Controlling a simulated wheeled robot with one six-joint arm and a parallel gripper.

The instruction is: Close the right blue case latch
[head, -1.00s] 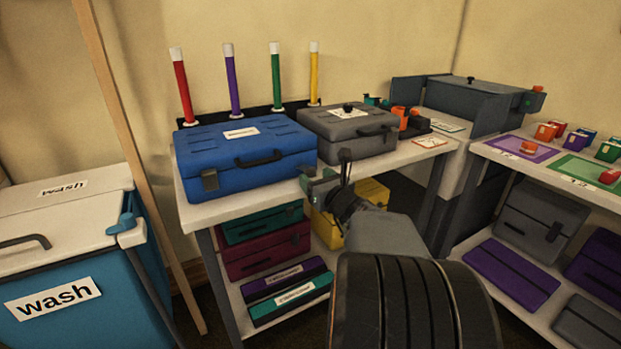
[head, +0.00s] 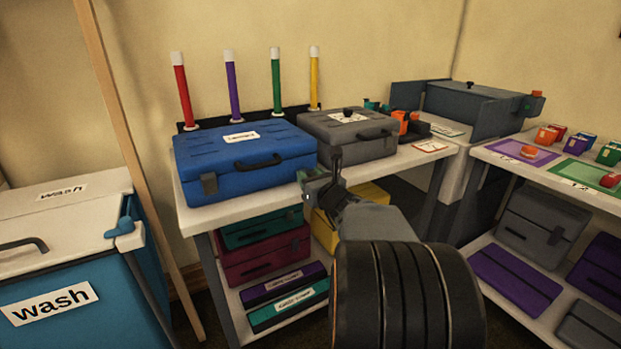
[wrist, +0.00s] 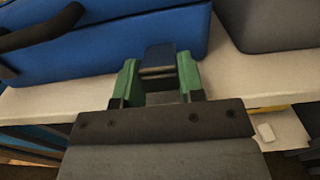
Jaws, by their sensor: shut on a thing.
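The blue case (head: 225,181) stands shut-lidded on the white table, with a dark handle (head: 258,162) on its front. Its left latch (head: 208,184) lies against the front face. My gripper (head: 318,178) is at the case's front right corner. In the wrist view the right latch (wrist: 158,58), a dark blue-grey tab, sits between the green fingers of my gripper (wrist: 159,80), which are shut on it. In the head view my gripper hides this latch. I cannot tell whether the latch is fully down.
A grey case (head: 345,143) stands close on the right of the blue case. Coloured tubes (head: 232,85) stand behind. The white tabletop (head: 235,205) has a narrow bare front strip. Cases fill the shelf below. A wash bin (head: 60,300) is at the left.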

